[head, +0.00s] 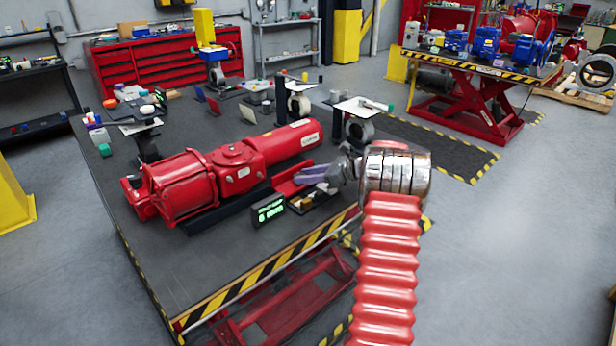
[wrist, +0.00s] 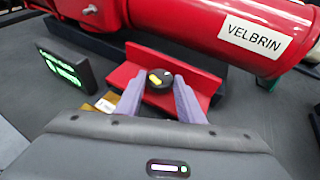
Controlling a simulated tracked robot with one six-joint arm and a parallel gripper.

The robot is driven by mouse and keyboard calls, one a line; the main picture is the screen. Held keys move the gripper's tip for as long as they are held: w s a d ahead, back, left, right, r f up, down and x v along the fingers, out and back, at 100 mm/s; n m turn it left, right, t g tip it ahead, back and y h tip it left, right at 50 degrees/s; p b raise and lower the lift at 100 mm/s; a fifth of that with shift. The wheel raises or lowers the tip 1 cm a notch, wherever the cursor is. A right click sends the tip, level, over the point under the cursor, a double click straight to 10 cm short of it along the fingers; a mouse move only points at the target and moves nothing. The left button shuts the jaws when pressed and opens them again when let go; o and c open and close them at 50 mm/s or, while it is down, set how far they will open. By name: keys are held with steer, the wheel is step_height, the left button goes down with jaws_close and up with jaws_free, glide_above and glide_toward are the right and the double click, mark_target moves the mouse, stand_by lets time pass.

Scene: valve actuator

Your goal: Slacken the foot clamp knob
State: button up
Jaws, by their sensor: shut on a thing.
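The foot clamp knob (wrist: 160,78) is a black round knob with a yellow mark, on a red angled bracket (wrist: 205,83) in front of the red actuator. In the wrist view the two purple fingers of my gripper (wrist: 162,88) stand on either side of the knob, shut on it. In the head view my gripper (head: 312,175) reaches in from the right to the red bracket (head: 288,184); the knob is hidden there. The red valve actuator (head: 232,168) lies on the dark table, its VELBRIN label (wrist: 255,36) showing in the wrist view.
A small display with green digits (head: 269,210) stands left of the bracket, close to my gripper; it also shows in the wrist view (wrist: 65,67). A small brass-coloured block (wrist: 108,102) lies beside it. The table's striped front edge (head: 262,275) is near. Several small items stand at the back.

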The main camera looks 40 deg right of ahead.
steer(key=shift+d+n+g+y, duration=0.25)
steer(key=shift+n+g+y, duration=0.25)
steer(key=shift+n+y, duration=0.3)
steer(key=o, duration=1.1)
steer(key=shift+c, duration=0.2)
steer(key=shift+w, duration=0.1)
steer(key=shift+r, duration=0.1)
